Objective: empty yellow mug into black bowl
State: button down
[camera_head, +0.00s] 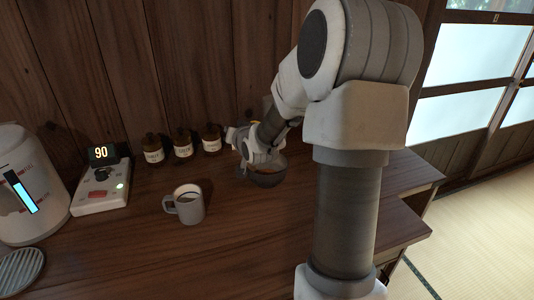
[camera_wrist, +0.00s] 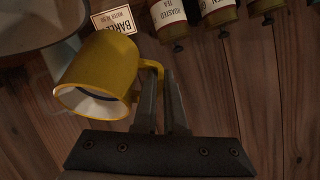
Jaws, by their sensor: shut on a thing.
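The yellow mug (camera_wrist: 105,70) fills the left middle of the wrist view, with its pale inside showing at the mouth, which faces the lower left there. My gripper (camera_wrist: 162,85) is shut on the mug's handle. In the head view my gripper (camera_head: 262,152) is over the black bowl (camera_head: 266,179), and the arm and hand hide most of the mug. The bowl stands on the wooden counter, and its far side is covered by my gripper. I cannot tell whether anything is left in the mug.
A grey mug (camera_head: 187,204) with liquid stands left of the bowl. Several labelled brown jars (camera_head: 183,143) line the back wall. The front counter (camera_head: 240,255) is clear.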

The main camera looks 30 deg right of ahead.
jog(key=shift+w+r+g+p, duration=0.15)
jog(key=shift+r+g+p, duration=0.3)
jog(key=shift+p, duration=0.4)
jog(key=shift+w+a+f+g+p, duration=0.1)
jog(key=shift+w+f+g+p, duration=0.4)
jog(key=shift+g+p, duration=0.35)
jog(key=w+f+g, duration=0.1)
jog(key=f, duration=0.1)
jog(key=w+f+g, duration=0.1)
jog(key=f, duration=0.1)
jog(key=w+f+g+p, duration=0.1)
jog(key=shift+f+n, duration=0.4)
jog(key=shift+w+r+g+p, duration=0.15)
jog(key=shift+g+p, duration=0.25)
jog(key=shift+p, duration=0.3)
jog(key=shift+w+a+f+g+p, duration=0.1)
jog(key=shift+w+f+g+p, duration=0.5)
jog(key=shift+p, duration=0.65)
notch_tip(320, 180, up, 6)
jog(key=w+g+p, duration=0.1)
jog(key=g+p, duration=0.1)
jog(key=p, duration=0.5)
jog(key=shift+p, duration=0.4)
jog(key=shift+r, duration=0.15)
